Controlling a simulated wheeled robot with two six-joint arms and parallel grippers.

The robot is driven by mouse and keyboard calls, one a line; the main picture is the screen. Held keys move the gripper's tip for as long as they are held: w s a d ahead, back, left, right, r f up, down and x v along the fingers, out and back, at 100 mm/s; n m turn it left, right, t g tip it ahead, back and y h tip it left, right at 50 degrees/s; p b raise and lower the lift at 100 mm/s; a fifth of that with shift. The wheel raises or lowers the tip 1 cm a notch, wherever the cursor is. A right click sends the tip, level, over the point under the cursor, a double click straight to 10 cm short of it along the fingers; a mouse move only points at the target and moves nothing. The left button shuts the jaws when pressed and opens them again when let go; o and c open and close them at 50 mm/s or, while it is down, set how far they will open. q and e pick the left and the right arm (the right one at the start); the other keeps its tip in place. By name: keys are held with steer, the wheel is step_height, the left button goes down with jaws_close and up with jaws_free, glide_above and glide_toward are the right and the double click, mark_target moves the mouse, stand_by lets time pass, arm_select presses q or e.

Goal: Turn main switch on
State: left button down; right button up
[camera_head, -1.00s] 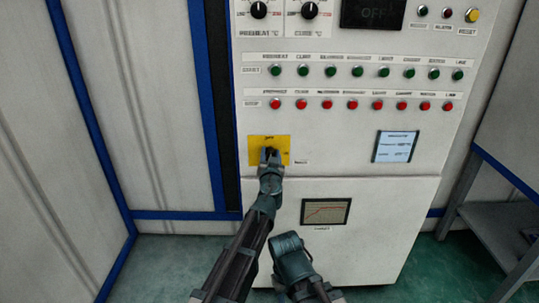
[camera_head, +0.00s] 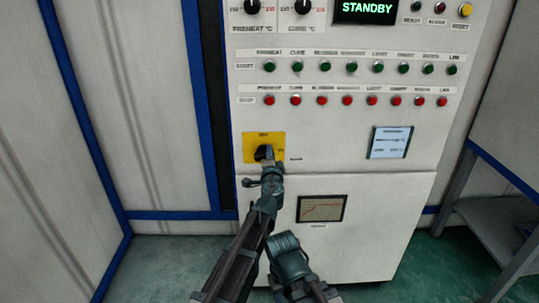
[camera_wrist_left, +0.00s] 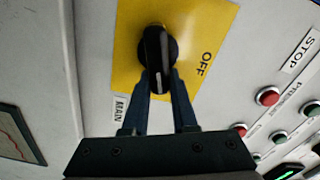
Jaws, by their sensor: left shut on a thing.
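The main switch is a black rotary knob (camera_head: 262,152) on a yellow plate (camera_head: 250,144) at the lower left of the white cabinet front. My left gripper (camera_head: 268,163) is at the knob, shut on it. In the left wrist view, the two fingers of the left gripper (camera_wrist_left: 165,90) lie at the near end of the knob (camera_wrist_left: 154,50). An OFF label shows on the yellow plate (camera_wrist_left: 213,28), to the right of the knob. The display (camera_head: 368,11) reads STANDBY in green. My right gripper is not in view.
Rows of green start buttons (camera_head: 351,68) and red stop buttons (camera_head: 347,100) sit above the switch. A grey table (camera_head: 497,222) stands at the right.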

arm_select(q)
steer(key=shift+w+a+f+m+b, duration=0.15)
steer(key=shift+f+m, duration=0.1)
steer(key=shift+m, duration=0.7)
steer(key=shift+w+a+f+m+b, duration=0.1)
steer(key=shift+a+f+m+b, duration=0.1)
steer(key=shift+m, duration=0.75)
steer(key=c, duration=0.7)
jaws_free()
steer(key=shift+r, duration=0.1)
steer(key=shift+s, duration=0.15)
